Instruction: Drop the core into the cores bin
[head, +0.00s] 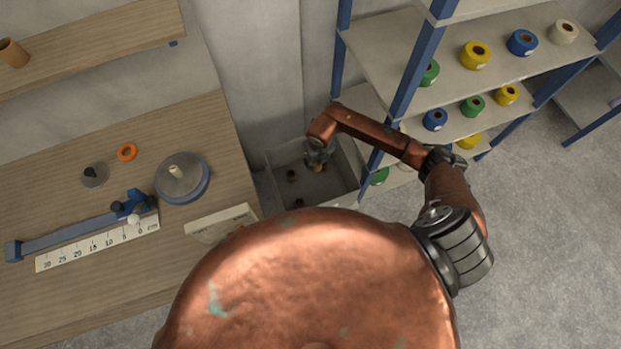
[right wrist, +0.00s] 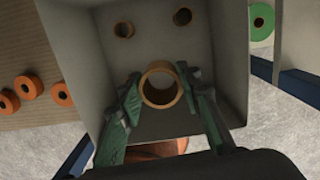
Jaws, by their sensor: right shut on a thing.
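My right gripper (right wrist: 161,100) is shut on a brown cardboard core (right wrist: 161,84), a short open ring held between its green-padded fingers. In the head view the right gripper (head: 318,158) is over the grey cores bin (head: 335,196) on the floor, with the core (head: 318,167) just below it, small and partly hidden. The bin's walls also surround the core in the right wrist view (right wrist: 240,60). Two other cores, a left one (right wrist: 124,30) and a right one (right wrist: 182,16), lie in the bin. My left gripper is not in view.
A wooden bench (head: 225,130) stands left of the bin, with a tape disc (head: 183,178), an orange ring (head: 127,152) and a ruler (head: 98,241). A shelf rack (head: 412,75) with coloured tape rolls stands close on the right.

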